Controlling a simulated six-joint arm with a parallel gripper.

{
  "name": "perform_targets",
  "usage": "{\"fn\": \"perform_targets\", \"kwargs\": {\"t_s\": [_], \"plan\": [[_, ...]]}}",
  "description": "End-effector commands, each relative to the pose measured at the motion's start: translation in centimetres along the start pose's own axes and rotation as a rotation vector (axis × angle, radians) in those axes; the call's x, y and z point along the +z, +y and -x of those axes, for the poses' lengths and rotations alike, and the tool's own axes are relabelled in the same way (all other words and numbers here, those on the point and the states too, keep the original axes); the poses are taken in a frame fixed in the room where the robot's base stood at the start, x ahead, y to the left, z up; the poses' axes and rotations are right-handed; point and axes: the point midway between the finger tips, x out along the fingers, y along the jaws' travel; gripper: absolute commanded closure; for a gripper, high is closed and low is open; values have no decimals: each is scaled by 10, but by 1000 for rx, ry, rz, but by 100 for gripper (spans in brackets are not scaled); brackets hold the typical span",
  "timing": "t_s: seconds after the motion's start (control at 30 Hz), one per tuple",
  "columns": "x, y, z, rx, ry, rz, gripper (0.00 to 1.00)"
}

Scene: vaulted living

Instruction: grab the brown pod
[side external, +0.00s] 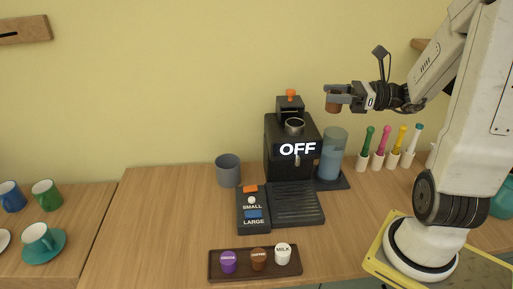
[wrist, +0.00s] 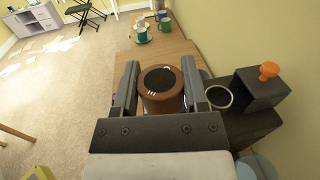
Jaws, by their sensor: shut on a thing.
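A brown pod (wrist: 160,90) with a dark round top is between the two fingers of my gripper (wrist: 160,88) in the wrist view. The gripper is shut on it. In the side external view my gripper (side external: 340,98) holds the brown pod (side external: 333,105) high above the table, right of the coffee machine's top. Another brown pod, labelled COFFEE (side external: 259,259), sits in the dark tray (side external: 213,265) between a purple pod (side external: 229,262) and a white pod labelled MILK (side external: 282,254).
The black coffee machine (side external: 277,160) reads OFF and has an open round holder (side external: 294,126). A water tank (side external: 333,150), several coloured-handled tools (side external: 381,140) and a grey cup (side external: 228,170) stand near it. A button panel (side external: 253,226) is in front. Cups stand on the left table (side external: 75,215).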

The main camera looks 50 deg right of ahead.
Motion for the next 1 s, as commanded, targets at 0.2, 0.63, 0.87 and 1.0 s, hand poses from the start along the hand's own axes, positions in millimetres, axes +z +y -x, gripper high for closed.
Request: {"fn": "perform_targets", "kwargs": {"t_s": [0.2,0.63,0.87,1.0], "plan": [[5,8,6,0,0,1,98],[6,10,7,1,0,0,98],[6,10,7,1,0,0,98],[6,10,7,1,0,0,98]]}}
